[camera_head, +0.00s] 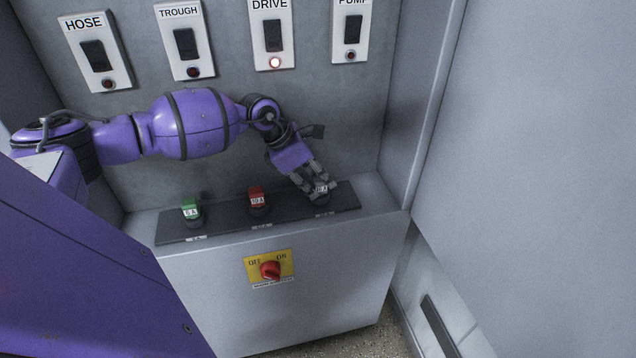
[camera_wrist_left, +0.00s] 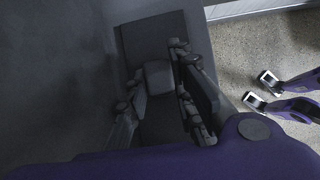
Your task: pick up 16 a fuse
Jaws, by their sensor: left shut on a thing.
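The 16 A fuse (camera_head: 321,187) is a dark grey block with a white label, at the right end of the black fuse strip (camera_head: 228,221) on the ledge. My left gripper (camera_head: 318,190) reaches down from above and is shut on it. In the left wrist view the fuse (camera_wrist_left: 158,77) sits between the two fingers of the gripper (camera_wrist_left: 160,90). The fuse appears upright at its place on the strip; I cannot tell whether it touches its socket. My right gripper is not in view.
A green fuse (camera_head: 191,208) and a red 10 A fuse (camera_head: 257,197) stand on the same strip to the left. A red rotary switch (camera_head: 270,270) on a yellow plate is on the cabinet front below. Labelled switches line the back wall, with the DRIVE lamp (camera_head: 275,63) lit.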

